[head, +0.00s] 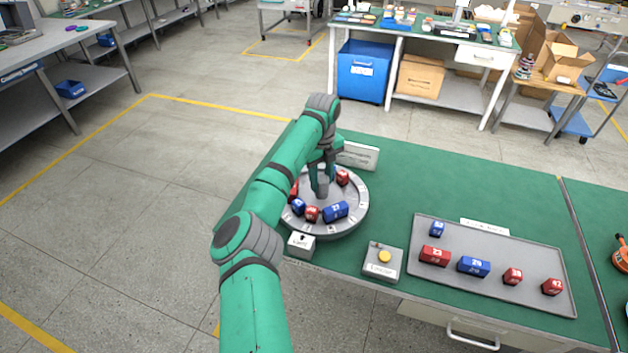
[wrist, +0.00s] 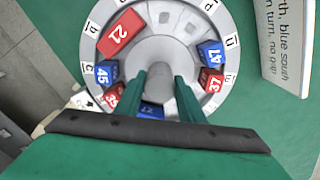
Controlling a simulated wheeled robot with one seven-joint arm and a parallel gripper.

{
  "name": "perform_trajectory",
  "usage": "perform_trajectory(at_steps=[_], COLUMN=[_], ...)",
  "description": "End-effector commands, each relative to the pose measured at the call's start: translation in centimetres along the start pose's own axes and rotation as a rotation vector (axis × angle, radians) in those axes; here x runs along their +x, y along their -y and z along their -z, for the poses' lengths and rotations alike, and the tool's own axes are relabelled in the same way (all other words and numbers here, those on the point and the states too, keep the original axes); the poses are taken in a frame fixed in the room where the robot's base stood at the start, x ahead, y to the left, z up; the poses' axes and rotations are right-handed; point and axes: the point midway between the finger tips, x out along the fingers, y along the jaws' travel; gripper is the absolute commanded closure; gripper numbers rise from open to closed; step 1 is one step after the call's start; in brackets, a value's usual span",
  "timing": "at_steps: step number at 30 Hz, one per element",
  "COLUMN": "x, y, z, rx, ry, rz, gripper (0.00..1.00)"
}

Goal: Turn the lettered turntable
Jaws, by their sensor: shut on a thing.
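The lettered turntable (head: 350,222) is a round grey disc on the green bench, with white letter tags around its rim. It also fills much of the wrist view (wrist: 231,78). Red and blue numbered blocks sit around it, among them red 21 (wrist: 119,33), blue 45 (wrist: 104,73), blue 47 (wrist: 210,54) and red 37 (wrist: 211,81). My gripper (wrist: 165,85) points down over the middle, its green fingers on either side of the grey central knob (wrist: 159,76), shut on it. In the head view the knob (head: 322,186) stands below the fingers. Part of the disc is hidden by my arm.
A grey tray (head: 535,257) with several numbered blocks lies to the right. A box with a yellow button (head: 384,257) and a small labelled box (head: 301,245) stand in front of the turntable. A white text sign (head: 359,155) stands just behind it.

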Motion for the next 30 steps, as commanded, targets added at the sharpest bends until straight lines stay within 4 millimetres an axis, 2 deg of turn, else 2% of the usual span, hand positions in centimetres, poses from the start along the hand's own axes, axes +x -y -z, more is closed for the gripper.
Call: perform_trajectory(at_steps=[1, 14, 15, 16, 26, 30], x=[0.1, 0.1, 0.1, 0.1, -0.1, -1.2], y=[0.3, 0.5, 0.5, 0.5, 0.4, 0.5], z=[0.5, 0.6, 0.6, 0.6, 0.4, 0.3], rx=[0.009, 0.016, 0.015, 0.015, 0.012, 0.012], ry=[-0.008, -0.007, -0.006, -0.006, -0.002, 0.000], rz=[-0.001, -0.002, -0.002, -0.002, 0.000, 0.001], gripper=[1.00, 1.00, 0.55, 0.48, 0.46, 0.46])
